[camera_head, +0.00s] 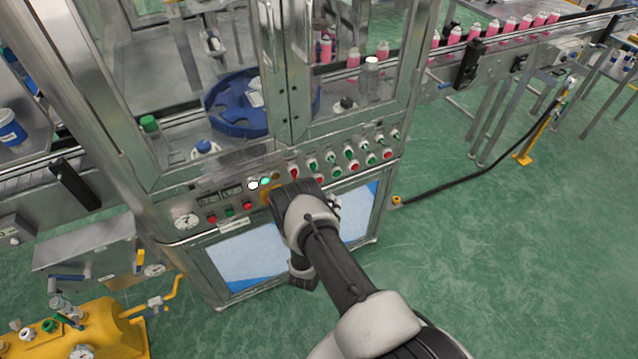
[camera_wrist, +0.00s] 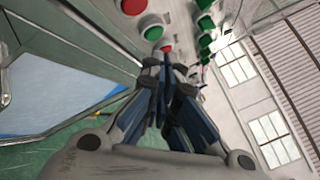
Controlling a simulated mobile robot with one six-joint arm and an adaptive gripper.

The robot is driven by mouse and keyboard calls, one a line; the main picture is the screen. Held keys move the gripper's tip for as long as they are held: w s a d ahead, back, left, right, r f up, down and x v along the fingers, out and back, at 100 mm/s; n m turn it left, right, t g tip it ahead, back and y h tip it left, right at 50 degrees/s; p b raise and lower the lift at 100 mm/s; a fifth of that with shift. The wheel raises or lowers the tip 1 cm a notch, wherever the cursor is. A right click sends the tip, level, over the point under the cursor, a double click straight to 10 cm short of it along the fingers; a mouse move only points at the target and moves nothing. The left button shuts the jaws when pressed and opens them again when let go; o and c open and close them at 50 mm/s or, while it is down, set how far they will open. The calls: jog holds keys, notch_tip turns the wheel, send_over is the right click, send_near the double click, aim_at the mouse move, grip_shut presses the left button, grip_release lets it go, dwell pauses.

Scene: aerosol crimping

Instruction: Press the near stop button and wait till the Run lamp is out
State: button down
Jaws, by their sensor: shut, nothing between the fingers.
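The machine's control panel (camera_head: 225,203) carries red and green buttons and a row of small lamps. One lamp (camera_head: 265,181) glows green-cyan beside a bright white one (camera_head: 253,185); their labels are unreadable, so I cannot tell which is Run. A yellow plate (camera_head: 267,194) shows beside my wrist, partly covered. My gripper (camera_wrist: 166,62) is shut and empty, its blue fingers pointing at the panel. Its tips lie close to a red button (camera_wrist: 165,46) in the wrist view; I cannot tell whether they touch. In the head view my wrist hides the fingertips and part of the panel.
More red and green buttons (camera_head: 388,154) continue right along the panel. Glass doors and a blue star wheel (camera_head: 228,105) are above. A conveyor with pink cans (camera_head: 455,36) runs right. A yellow tank (camera_head: 100,325) stands lower left.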

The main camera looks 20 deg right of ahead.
jog(key=shift+w+a+b, duration=0.1)
jog(key=shift+w+b, duration=1.2)
jog(key=shift+w, duration=1.3)
jog(key=shift+w+b, duration=0.35)
jog(key=shift+b, duration=0.1)
jog(key=shift+w+b, duration=0.4)
jog(key=shift+s, duration=0.1)
jog(key=shift+s+p, duration=0.3)
jog(key=shift+s, duration=0.45)
jog(key=shift+s+p, duration=1)
jog(key=shift+s, duration=1.5)
